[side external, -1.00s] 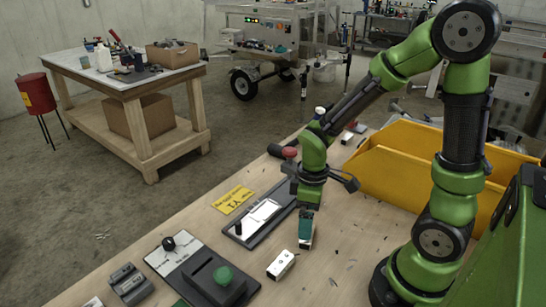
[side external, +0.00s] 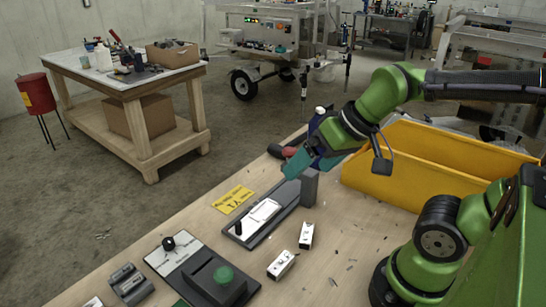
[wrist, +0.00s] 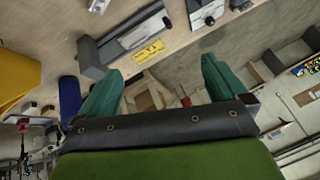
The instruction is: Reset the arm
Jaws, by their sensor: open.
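My gripper (side external: 298,165) is raised above the far part of the wooden workbench (side external: 345,245), tilted toward the picture's left. Its two teal fingers stand wide apart in the wrist view (wrist: 160,82), with nothing between them. My upper arm stretches to the right in the side view. Two small white blocks, one upright-looking (side external: 306,235) and one lying (side external: 280,265), rest on the bench below and apart from my gripper.
A yellow bin (side external: 420,165) stands right of my gripper.

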